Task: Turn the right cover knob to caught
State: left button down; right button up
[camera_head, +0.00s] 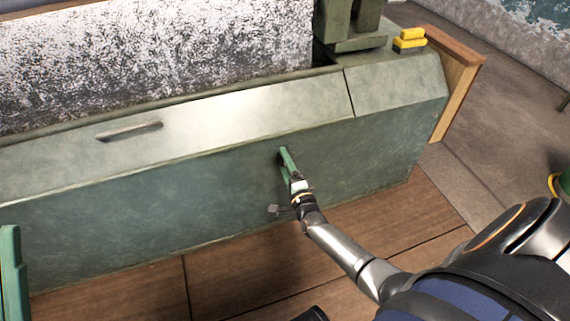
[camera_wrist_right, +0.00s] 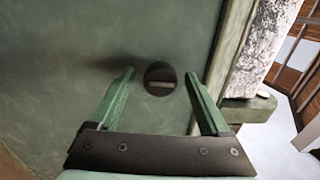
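The cover knob (camera_wrist_right: 160,79) is a dark round disc with a lighter bar across it, set in the green apron panel (camera_head: 140,215). The bar lies nearly level in the right wrist view. My right gripper (camera_wrist_right: 160,74) is open, with one green finger on each side of the knob and a gap to it on both sides. In the head view the right gripper (camera_head: 284,155) reaches the panel's front face and mostly hides the knob. A green piece at the lower left edge looks like part of my left gripper (camera_head: 13,275); its opening does not show.
A sloped pale cover with a slot handle (camera_head: 130,132) runs above the panel. Yellow blocks (camera_head: 410,40) sit on the machine's right end beside a wooden board (camera_head: 457,85). The wooden floor (camera_head: 120,295) in front is clear.

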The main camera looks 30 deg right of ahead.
jog(key=p+v, duration=0.4)
jog(key=v, duration=0.8)
jog(key=shift+s, duration=0.25)
jog(key=shift+a, duration=0.1)
